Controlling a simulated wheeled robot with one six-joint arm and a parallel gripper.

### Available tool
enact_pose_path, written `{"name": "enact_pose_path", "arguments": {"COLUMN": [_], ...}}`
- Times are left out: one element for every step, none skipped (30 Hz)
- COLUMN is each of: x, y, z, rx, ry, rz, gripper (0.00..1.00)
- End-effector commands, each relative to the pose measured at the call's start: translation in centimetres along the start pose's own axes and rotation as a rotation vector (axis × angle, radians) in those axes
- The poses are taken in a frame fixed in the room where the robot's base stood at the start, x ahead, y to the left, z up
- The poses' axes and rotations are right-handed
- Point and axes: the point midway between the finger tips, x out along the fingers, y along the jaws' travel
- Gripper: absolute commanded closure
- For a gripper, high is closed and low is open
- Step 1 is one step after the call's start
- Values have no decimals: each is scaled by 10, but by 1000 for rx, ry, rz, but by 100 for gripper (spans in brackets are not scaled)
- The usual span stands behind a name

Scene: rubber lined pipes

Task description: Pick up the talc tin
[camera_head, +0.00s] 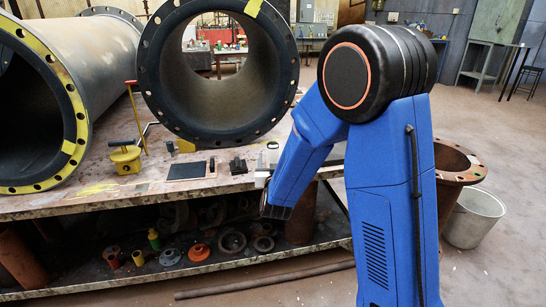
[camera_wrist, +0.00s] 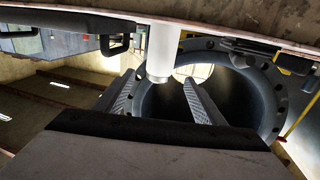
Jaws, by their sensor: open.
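A plain white cylinder (camera_wrist: 162,48), which looks like the talc tin, shows in the wrist view, where the scene appears upside down. It hangs from the table surface at the top of that picture, so it stands upright on the table. My gripper (camera_wrist: 159,79) is open, its two ridged fingers apart and empty. The cylinder lines up with the gap between the fingertips; I cannot tell how far beyond them it is. In the head view my blue arm hides most of the gripper's surroundings, and I cannot make out the tin clearly there.
A large flanged pipe (camera_head: 150,75) stands behind the gripper area, and another (camera_head: 75,120) lies at left. A yellow pot (camera_head: 126,160), a dark pad (camera_head: 186,170) and small dark blocks (camera_head: 238,165) are on the table (camera_head: 150,203). A metal bucket (camera_head: 474,220) stands at right.

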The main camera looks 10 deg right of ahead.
Motion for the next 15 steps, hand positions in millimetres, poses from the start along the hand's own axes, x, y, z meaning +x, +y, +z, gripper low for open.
{"name": "enact_pose_path", "arguments": {"x": [10, 15, 22, 28, 33, 39, 44, 49, 54, 57, 60, 64, 65, 67, 68], "y": [0, 0, 1, 1, 0, 0, 0, 0, 0, 0, 0, 0, 0, 0, 0], "z": [0, 0, 0, 0, 0, 1, 0, 0, 0, 0, 0, 0, 0, 0, 0], "rx": [0, 0, 0, 0, 0, 0, 0, 0, 0, 0, 0, 0, 0, 0, 0], "ry": [1, 1, 1, 0, 0, 0, 1, 1, 1, 0, 0, -1, -1, -1, -1], "rz": [1, 1, 2, 2, 1, 1, 0, 0, 0, 0, 0, 0, 0, 0, 0], "gripper": [36, 36, 36, 36, 36, 36, 36, 36, 36, 36, 36, 36, 36, 36, 36]}}
